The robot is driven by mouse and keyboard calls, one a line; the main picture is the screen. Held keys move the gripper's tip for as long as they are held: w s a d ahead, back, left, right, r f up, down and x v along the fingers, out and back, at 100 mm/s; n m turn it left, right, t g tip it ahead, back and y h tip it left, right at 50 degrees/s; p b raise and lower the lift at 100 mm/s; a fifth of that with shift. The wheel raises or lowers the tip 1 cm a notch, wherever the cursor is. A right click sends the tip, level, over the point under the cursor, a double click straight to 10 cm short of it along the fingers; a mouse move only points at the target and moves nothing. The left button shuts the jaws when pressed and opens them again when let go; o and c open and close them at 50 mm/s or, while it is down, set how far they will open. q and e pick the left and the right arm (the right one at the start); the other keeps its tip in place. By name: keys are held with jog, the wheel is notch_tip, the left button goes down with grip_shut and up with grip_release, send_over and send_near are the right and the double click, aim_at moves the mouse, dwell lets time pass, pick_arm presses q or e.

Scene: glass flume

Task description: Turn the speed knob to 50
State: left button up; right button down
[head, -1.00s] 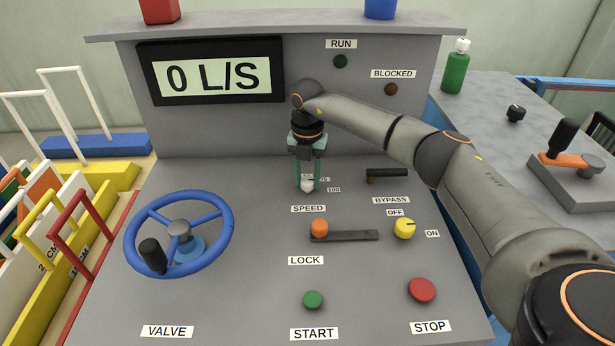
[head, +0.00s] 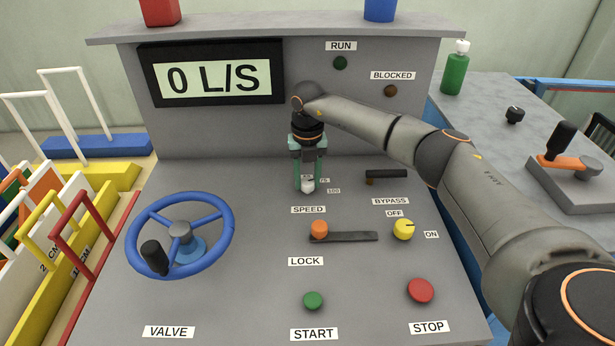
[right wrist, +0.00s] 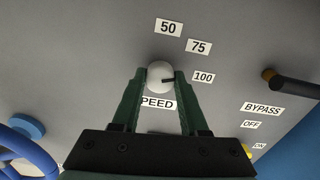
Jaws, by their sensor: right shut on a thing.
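The white round speed knob (head: 308,185) is on the sloping panel above the SPEED label (head: 308,210). My right gripper (head: 308,182) points down at it, with its green fingers on both sides of the knob. In the right wrist view the knob (right wrist: 160,74) sits between the fingertips of the shut gripper (right wrist: 160,82). The knob's dark pointer line points right, towards the 100 label (right wrist: 204,77). The 50 label (right wrist: 168,28) is above the knob, and the 75 label (right wrist: 198,47) lies between them. The display (head: 218,79) reads 0 L/S. My left gripper is not in view.
The bypass lever (head: 386,174) is right of the knob. The orange lock handle (head: 319,229) in its slot and a yellow switch (head: 403,229) are nearer. The blue valve wheel (head: 181,235) is at left. Green start (head: 313,300) and red stop (head: 421,290) buttons are in front.

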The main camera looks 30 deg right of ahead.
aim_at(308, 181)
jog(key=n, duration=0.3)
jog(key=shift+n, duration=0.4)
jog(key=n, duration=0.3)
jog(key=shift+n, duration=0.3)
jog(key=n, duration=0.6)
jog(key=shift+n, duration=0.3)
jog(key=shift+c, duration=2.2)
grip_release()
notch_tip(308, 181, up, 13)
jog(key=shift+f+b, duration=0.2)
jog(key=shift+b, duration=0.25)
jog(key=shift+s, duration=0.1)
